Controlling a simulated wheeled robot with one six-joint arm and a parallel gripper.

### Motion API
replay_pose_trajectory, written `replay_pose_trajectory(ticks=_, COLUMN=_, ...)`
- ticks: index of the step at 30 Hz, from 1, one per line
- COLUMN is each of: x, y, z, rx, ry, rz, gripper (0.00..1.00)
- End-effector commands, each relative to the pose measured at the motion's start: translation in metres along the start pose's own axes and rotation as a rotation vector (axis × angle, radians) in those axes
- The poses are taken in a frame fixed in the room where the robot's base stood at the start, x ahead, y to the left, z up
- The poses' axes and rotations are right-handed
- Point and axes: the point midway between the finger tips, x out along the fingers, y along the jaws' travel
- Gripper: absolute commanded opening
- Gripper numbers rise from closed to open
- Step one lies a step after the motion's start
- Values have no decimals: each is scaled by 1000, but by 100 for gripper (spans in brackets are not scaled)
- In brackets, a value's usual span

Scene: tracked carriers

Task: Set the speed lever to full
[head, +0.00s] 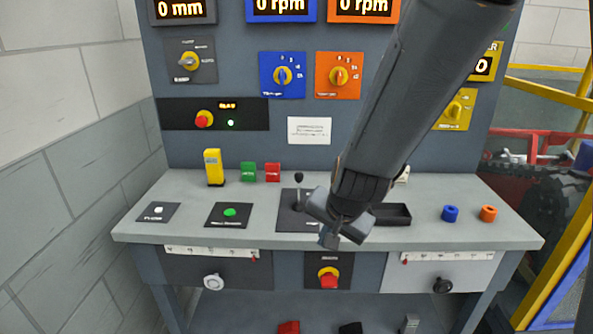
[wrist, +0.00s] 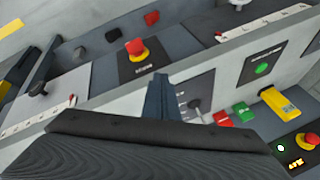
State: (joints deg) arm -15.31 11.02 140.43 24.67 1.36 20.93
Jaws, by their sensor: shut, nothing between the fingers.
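The lever (head: 299,190) has a black ball knob on a thin stem and stands roughly upright from a dark plate (head: 290,222) on the grey bench. My gripper (head: 330,238) is shut and empty, just right of and in front of the lever in the head view, over the bench's front edge. My arm and gripper hide the right part of the plate in the head view. The plate's markings are too small to read.
A green button (head: 229,212) and a white button (head: 158,211) lie left of the lever. A red knob (head: 328,277) sits below the bench edge.

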Motion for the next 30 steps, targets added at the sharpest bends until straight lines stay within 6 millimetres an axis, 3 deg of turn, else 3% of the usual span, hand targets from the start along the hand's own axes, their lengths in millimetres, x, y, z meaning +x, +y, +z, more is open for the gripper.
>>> replay_pose_trajectory(ticks=1, x=1, y=-32, z=-4, rx=97, ry=63, rz=-45, gripper=0)
replay_pose_trajectory(ticks=3, x=4, y=-68, z=-14, rx=257, ry=166, rz=-112, gripper=0)
replay_pose_trajectory(ticks=6, x=2, y=-109, z=-23, rx=482, ry=311, rz=-205, gripper=0)
replay_pose_trajectory(ticks=10, x=-10, y=-140, z=-25, rx=727, ry=488, rz=-318, gripper=0)
replay_pose_trajectory(ticks=15, x=-33, y=-154, z=-18, rx=930, ry=666, rz=-437, gripper=0)
replay_pose_trajectory(ticks=20, x=-45, y=-156, z=-14, rx=1010, ry=746, rz=-495, gripper=0)
replay_pose_trajectory(ticks=25, x=-40, y=-155, z=-24, rx=1025, ry=763, rz=-504, gripper=0)
replay_pose_trajectory(ticks=30, x=-21, y=-155, z=-46, rx=1023, ry=763, rz=-502, gripper=0)
